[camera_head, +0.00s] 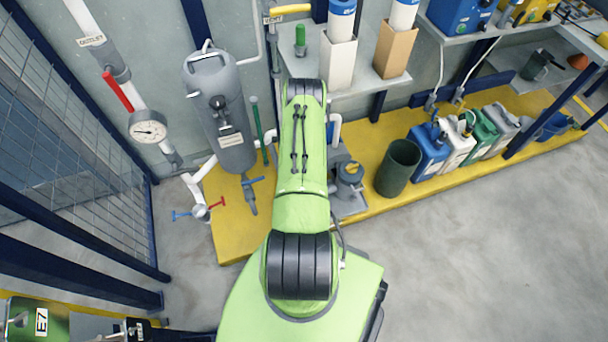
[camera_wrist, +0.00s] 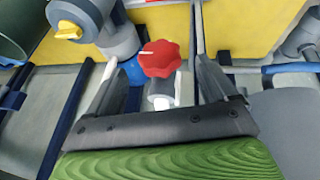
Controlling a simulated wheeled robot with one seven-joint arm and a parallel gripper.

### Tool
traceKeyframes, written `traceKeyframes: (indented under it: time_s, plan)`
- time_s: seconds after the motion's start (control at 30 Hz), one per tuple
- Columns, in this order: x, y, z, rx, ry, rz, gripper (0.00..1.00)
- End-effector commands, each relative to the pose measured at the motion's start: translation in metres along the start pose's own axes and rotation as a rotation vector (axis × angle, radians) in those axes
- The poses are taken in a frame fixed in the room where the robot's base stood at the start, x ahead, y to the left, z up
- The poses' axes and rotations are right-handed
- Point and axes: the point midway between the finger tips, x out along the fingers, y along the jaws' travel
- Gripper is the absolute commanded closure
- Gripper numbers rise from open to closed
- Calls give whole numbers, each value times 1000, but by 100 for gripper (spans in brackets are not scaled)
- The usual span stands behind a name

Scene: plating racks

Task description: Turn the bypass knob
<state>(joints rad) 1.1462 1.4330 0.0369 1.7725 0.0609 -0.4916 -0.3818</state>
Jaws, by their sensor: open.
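A red lobed knob (camera_wrist: 160,58) with a white pointer line shows in the wrist view, on a pale stem or fitting. The line points to the left. No label is readable on it. My gripper (camera_wrist: 154,72) is open, one finger on each side of the knob, with gaps visible. I cannot tell whether the fingertips reach the knob's depth. In the head view my green arm hides the gripper and the red knob. A yellow knob (camera_wrist: 68,31) sits on a grey housing at the upper left of the wrist view.
In the head view, a grey tank (camera_head: 222,115) and a pipe with a gauge (camera_head: 148,129) stand left of my arm. A dark green bucket (camera_head: 398,168) and several canisters (camera_head: 428,154) stand on the yellow platform at right. The floor (camera_head: 480,240) at lower right is clear.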

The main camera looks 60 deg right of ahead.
Motion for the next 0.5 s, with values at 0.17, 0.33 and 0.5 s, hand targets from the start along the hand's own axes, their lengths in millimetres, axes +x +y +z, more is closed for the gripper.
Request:
traceKeyframes:
  time_s: [0.17,0.33,0.5]
  plan:
    - [40,0,1,2,1,1,15]
    - [51,0,0,0,1,1,15]
    - [50,0,0,-1,1,1,15]
